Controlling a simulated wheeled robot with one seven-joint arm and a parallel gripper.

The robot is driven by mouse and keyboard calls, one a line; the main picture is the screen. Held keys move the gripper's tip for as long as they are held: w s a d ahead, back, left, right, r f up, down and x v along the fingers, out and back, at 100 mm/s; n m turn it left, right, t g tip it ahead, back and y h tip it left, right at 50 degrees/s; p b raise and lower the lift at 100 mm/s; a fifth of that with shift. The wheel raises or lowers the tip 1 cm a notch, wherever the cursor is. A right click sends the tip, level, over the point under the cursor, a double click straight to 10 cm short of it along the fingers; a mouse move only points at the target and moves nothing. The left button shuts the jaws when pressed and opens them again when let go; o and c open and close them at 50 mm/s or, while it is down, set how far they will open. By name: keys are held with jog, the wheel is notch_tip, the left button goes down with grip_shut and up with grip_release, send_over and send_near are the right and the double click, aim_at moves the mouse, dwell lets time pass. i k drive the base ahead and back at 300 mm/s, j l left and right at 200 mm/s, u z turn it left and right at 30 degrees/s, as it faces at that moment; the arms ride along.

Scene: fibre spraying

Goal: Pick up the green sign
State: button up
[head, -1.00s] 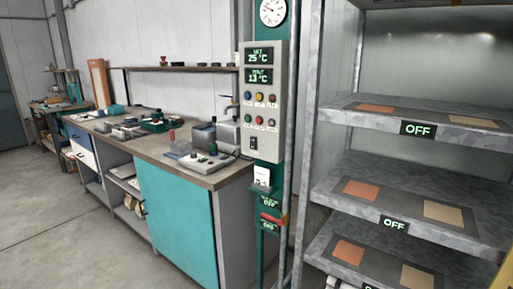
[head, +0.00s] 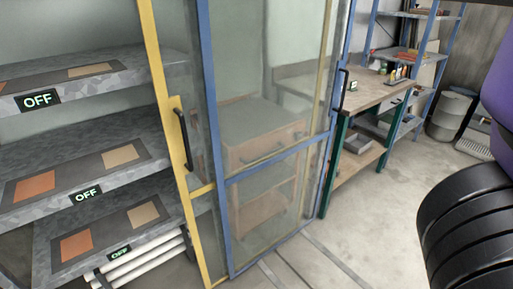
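No plainly green sign stands out in the head view. The black OFF signs with pale green lettering are on the shelf edges: an upper sign (head: 38,100), a middle sign (head: 86,195) and a lower sign (head: 120,251). A tiny dark item with a light greenish face (head: 353,86) stands on the workbench at the right; it is too small to tell if it is a sign. My gripper is not in view.
Grey metal shelves (head: 95,128) with orange and tan plates fill the left. Yellow-framed (head: 166,125) and blue-framed (head: 210,130) glass doors stand beside them, a wooden drawer unit (head: 262,138) behind the glass. The wooden workbench (head: 385,92) stands beyond, with clear floor (head: 375,225) in front.

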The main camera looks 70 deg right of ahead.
aim_at(353, 88)
jog(key=z, duration=1.4)
jog(key=l+z, duration=0.35)
jog(key=l, duration=0.35)
jog(key=i+l+z, duration=0.1)
jog(key=l+z, duration=0.25)
jog(key=l, duration=0.35)
